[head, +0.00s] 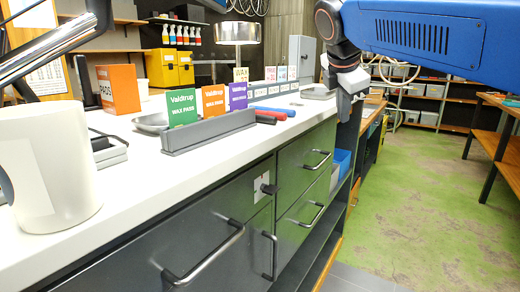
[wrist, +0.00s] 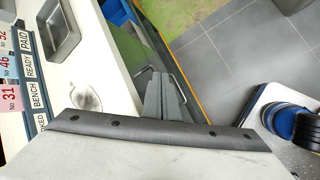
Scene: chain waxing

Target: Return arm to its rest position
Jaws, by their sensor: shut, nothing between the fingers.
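My gripper (head: 344,104) hangs below my blue arm at the upper right of the head view, past the far end of the white counter (head: 150,200). Its fingers are together with nothing between them. In the wrist view my gripper (wrist: 160,80) points down over the counter's edge, with grey floor beyond. The fingers appear apart from the counter, though the exact gap cannot be told.
A grey holder (head: 210,132) with wax pass cards stands on the counter. A white mug (head: 50,170) is near left. Drawers with bar handles (head: 205,255) face the aisle. Green floor (head: 430,200) at right is free. Shelves (head: 420,105) stand behind.

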